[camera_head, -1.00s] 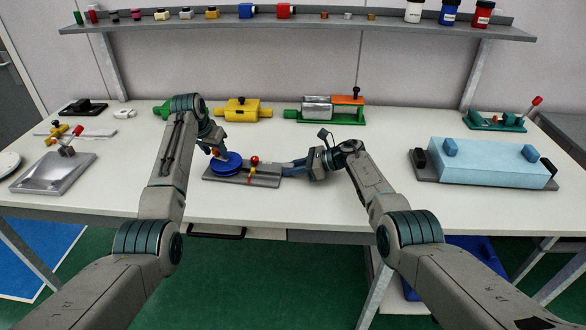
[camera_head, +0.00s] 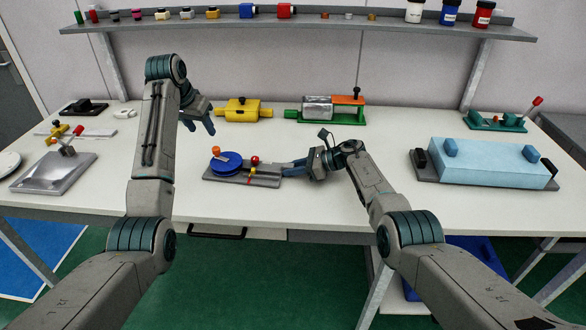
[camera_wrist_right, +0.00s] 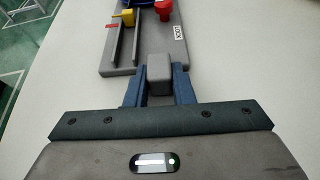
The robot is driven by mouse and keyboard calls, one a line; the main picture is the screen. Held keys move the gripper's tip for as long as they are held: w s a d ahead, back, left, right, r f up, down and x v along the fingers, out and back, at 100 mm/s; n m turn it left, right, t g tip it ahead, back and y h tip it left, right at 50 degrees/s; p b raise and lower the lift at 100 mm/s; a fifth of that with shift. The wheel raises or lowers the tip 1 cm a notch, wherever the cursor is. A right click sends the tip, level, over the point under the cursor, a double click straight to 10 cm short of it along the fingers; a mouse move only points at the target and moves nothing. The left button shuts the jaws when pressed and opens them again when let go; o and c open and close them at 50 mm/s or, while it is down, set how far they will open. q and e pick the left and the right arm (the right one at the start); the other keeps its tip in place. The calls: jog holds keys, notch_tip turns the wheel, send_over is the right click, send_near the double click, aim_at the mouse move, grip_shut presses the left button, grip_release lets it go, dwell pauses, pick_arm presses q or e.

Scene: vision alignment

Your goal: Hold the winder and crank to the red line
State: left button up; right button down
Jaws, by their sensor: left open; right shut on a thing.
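The winder is a grey base (camera_head: 265,181) on the table with a blue disc (camera_head: 226,165) on its left part. An orange crank knob (camera_head: 215,150) stands on the disc's far left side. A red knob (camera_head: 255,160) is to the right of the disc. In the right wrist view, a yellow pointer (camera_wrist_right: 128,17) sits at the slotted track close to a red line (camera_wrist_right: 112,25). My right gripper (camera_wrist_right: 158,84) is shut on the grey end block (camera_wrist_right: 158,68) of the winder. My left gripper (camera_head: 203,121) is open and empty, raised above and behind the winder, apart from it.
A yellow device (camera_head: 243,111) and a green-based device (camera_head: 332,116) stand behind. A light blue box (camera_head: 486,163) is at the right, a grey metal plate (camera_head: 50,172) at the left. A shelf (camera_head: 330,27) with small items spans the back. Table around the winder is clear.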

jog(key=c, duration=1.2)
grip_release()
jog(key=shift+o, duration=0.2)
jog(key=shift+d, duration=0.15)
